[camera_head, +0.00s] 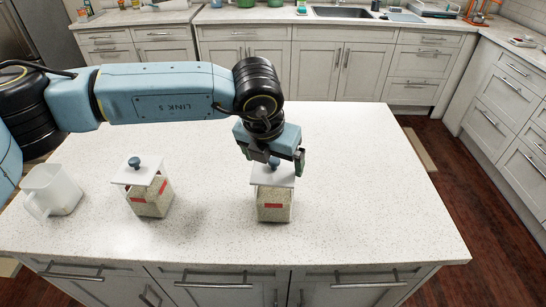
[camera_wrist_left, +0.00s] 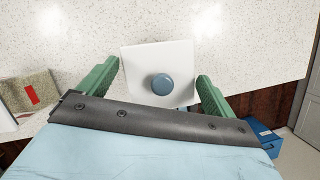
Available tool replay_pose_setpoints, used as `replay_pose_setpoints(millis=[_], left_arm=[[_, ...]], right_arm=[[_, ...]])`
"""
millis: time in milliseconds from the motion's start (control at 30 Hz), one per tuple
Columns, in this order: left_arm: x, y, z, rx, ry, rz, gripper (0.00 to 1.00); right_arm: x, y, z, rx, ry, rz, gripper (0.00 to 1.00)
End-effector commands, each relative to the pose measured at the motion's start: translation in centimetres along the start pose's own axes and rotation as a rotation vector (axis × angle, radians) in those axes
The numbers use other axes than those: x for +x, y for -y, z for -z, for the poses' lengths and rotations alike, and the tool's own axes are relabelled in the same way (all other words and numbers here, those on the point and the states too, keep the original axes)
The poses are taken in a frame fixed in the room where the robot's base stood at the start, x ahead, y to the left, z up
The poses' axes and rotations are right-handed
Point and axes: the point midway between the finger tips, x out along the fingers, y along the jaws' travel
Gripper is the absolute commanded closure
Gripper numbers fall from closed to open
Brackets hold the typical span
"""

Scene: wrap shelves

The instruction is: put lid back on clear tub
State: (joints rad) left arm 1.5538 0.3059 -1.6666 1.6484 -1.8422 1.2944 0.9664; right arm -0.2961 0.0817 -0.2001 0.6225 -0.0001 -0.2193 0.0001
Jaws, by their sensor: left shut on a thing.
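A clear tub (camera_head: 273,205) filled with pale grains and marked with a red label stands upright near the counter's front edge. Its square white lid (camera_head: 270,177) is at the tub's mouth; I cannot tell whether it rests on the rim or hangs just above it. In the left wrist view the lid (camera_wrist_left: 150,62) with its round blue knob (camera_wrist_left: 162,84) lies between the green fingers. The gripper hides part of the lid in the head view. My right gripper is not in view.
A second similar tub (camera_head: 151,198) with a white, blue-knobbed lid (camera_head: 137,172) stands to the left. A white jug (camera_head: 54,190) is at the far left. The counter (camera_head: 370,190) is clear to the right. Cabinets and a sink (camera_head: 342,12) are behind.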

Motion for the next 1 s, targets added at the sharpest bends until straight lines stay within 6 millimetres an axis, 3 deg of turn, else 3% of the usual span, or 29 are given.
replay_pose_setpoints(millis=[1000], left_arm=[[0.0,0.0,-0.2,-0.061,0.000,-0.019,0.31]], right_arm=[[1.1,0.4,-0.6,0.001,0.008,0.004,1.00]])
